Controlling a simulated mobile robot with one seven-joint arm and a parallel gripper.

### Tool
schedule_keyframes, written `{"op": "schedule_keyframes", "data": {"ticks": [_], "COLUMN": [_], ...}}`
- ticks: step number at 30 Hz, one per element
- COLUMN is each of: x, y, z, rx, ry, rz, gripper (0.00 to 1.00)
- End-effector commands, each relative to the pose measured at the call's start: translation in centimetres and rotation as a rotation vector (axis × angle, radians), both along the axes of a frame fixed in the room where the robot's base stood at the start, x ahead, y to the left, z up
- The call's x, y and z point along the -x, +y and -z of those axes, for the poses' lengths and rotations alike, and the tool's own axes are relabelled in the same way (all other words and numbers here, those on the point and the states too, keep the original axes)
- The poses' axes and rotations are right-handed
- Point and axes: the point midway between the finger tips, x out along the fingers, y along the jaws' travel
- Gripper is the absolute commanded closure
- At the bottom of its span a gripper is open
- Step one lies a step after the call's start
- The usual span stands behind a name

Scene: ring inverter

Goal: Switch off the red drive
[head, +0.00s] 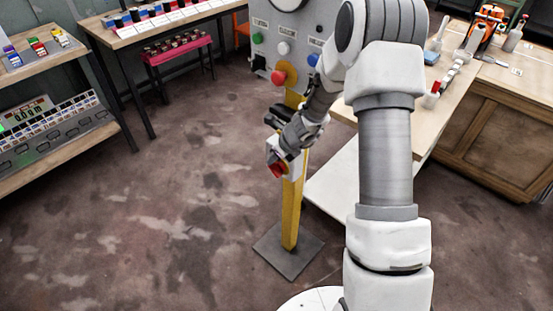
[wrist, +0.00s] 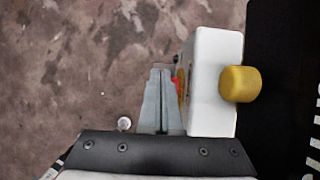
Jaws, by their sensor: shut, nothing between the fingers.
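A white switch box (head: 296,168) is on the yellow post, below the control panel (head: 285,40). A red switch handle (head: 278,171) is on its left face. My gripper (head: 274,154) is shut and empty, at the handle. In the wrist view the shut fingers (wrist: 160,72) point along the left side of the white box (wrist: 215,80). A sliver of the red handle (wrist: 175,84) and its yellow plate (wrist: 181,85) show between fingers and box; the rest is hidden. I cannot tell whether the fingers touch the handle.
The panel carries a red button (head: 278,77) and other coloured buttons. The yellow post (head: 291,215) stands on a grey base plate (head: 288,250). A wooden bench (head: 450,95) is to the right; shelves (head: 60,150) are at the left. The floor left of the post is clear.

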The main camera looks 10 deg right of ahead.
Motion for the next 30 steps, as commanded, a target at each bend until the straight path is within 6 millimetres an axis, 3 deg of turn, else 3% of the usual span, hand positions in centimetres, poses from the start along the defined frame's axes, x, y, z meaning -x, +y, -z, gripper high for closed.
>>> {"op": "schedule_keyframes", "data": {"ticks": [30], "x": [-1.5], "y": [1.1], "z": [0.7], "rx": [0.001], "ry": [0.001], "rz": [0.001], "gripper": [1.00]}}
